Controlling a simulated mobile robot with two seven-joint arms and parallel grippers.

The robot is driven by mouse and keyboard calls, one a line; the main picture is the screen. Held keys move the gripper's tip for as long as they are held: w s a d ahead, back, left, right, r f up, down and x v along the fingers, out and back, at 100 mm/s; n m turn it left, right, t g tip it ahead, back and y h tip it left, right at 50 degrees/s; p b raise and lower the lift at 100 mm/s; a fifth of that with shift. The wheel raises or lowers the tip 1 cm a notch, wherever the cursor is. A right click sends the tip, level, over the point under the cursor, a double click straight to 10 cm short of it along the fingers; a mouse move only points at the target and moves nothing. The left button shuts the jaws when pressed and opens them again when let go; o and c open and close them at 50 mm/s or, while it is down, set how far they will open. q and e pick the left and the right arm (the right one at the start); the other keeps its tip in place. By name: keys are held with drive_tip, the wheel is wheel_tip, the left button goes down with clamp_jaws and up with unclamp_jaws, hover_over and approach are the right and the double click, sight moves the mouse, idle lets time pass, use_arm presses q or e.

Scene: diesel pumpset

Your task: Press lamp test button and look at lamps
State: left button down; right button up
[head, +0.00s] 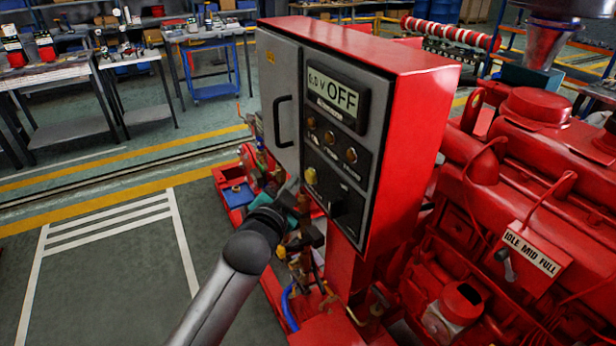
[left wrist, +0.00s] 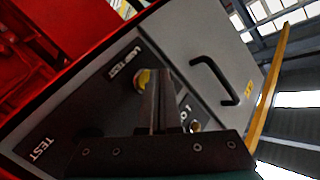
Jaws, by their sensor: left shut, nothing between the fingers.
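The red control cabinet (head: 400,55) has a grey front panel. Its yellow lamp test button (head: 311,176) sits low on the panel and also shows in the left wrist view (left wrist: 142,80), beside a "LAMP TEST" label. Three round lamps, one of them the middle lamp (head: 330,137), sit in a row above it and look dull amber. My left gripper (head: 303,197) is shut and empty, just below the button. In the left wrist view its fingertips (left wrist: 158,76) overlap the button's edge; I cannot tell whether they touch. My right gripper is not in view.
A display (head: 336,95) above the lamps reads "0.0 V OFF". A black rotary switch (head: 338,208) is right of the button. A door handle (head: 283,122) sticks out at the left. The red engine (head: 500,190) stands close on the right.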

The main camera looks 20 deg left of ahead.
use_arm(q)
drive_tip(key=shift+w+d, duration=0.25)
drive_tip(key=shift+w+d, duration=0.3)
idle(0.8)
idle(0.3)
drive_tip(key=shift+s+a+p, duration=0.55)
drive_tip(key=shift+s+p, duration=0.1)
drive_tip(key=shift+p, duration=0.05)
drive_tip(key=s+a+p, duration=0.1)
drive_tip(key=s, duration=0.1)
drive_tip(key=s+a+p, duration=0.1)
drive_tip(key=a, duration=0.1)
drive_tip(key=shift+s+a, duration=0.2)
drive_tip(key=shift+s, duration=0.15)
idle(0.6)
